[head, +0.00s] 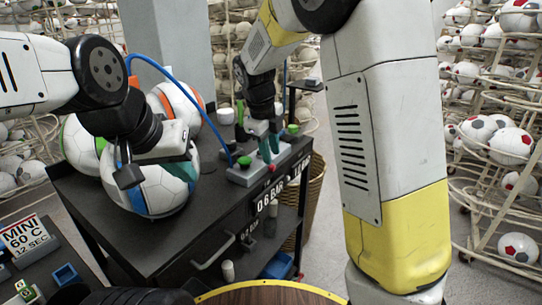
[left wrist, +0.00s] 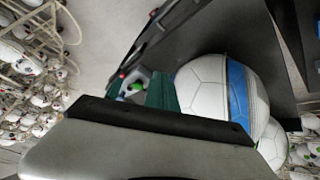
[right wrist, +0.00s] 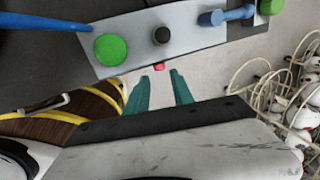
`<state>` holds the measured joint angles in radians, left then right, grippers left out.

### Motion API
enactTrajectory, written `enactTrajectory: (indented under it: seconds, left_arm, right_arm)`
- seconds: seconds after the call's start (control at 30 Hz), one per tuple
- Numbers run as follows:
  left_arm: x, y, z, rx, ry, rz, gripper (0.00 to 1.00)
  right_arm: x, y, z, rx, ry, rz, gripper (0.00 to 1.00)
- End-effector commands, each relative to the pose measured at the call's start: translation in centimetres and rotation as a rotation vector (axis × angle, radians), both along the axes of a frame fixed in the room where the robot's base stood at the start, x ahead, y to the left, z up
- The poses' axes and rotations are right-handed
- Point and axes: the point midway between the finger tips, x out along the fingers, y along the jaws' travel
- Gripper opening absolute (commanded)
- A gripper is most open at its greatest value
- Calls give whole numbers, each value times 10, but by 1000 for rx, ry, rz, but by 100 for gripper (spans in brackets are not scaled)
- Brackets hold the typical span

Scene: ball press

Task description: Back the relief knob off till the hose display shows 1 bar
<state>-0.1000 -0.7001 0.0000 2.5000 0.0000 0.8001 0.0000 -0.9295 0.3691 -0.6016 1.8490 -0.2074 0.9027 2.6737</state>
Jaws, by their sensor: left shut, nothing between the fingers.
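A pale grey panel (right wrist: 185,35) on the dark cart carries a green round cap (right wrist: 110,49), a black knob (right wrist: 161,35), a blue lever (right wrist: 228,15) and a small red knob (right wrist: 159,66) on its near edge. No label shows which is the relief knob. My right gripper (right wrist: 160,78) is open and empty, its teal fingers just short of the red knob. The cart front bears a display (head: 270,194) that seems to read 0.6 BAR; another sign (head: 292,178) beside it is partly unreadable. My left gripper (head: 182,170) is shut and empty, close to a blue-striped white ball (head: 150,190).
A blue hose (head: 180,80) arches over the balls to the panel. A sign (head: 24,238) reading MINI 60 C 12 SEC stands at the lower left. Ball racks (head: 505,150) line the right side. The cart has a front handle (head: 213,252) and a lower shelf.

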Motion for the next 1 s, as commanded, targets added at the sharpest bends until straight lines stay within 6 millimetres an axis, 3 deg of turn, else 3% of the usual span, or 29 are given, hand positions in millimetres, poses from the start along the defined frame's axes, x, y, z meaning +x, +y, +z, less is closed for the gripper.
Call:
enactTrajectory:
  seconds: [0.2,0.67,0.83,1.0]
  left_arm:
    - [0,0,0,0,0,0,0]
    - [0,0,0,0,0,0,0]
    - [0,0,0,0,0,0,0]
    - [0,0,0,0,0,0,0]
  right_arm:
    - [-5,4,26,-1,-2,1,29]
    - [-9,0,30,5,6,23,29]
    - [-24,-20,37,46,38,208,29]
    - [-57,-50,52,89,33,562,29]
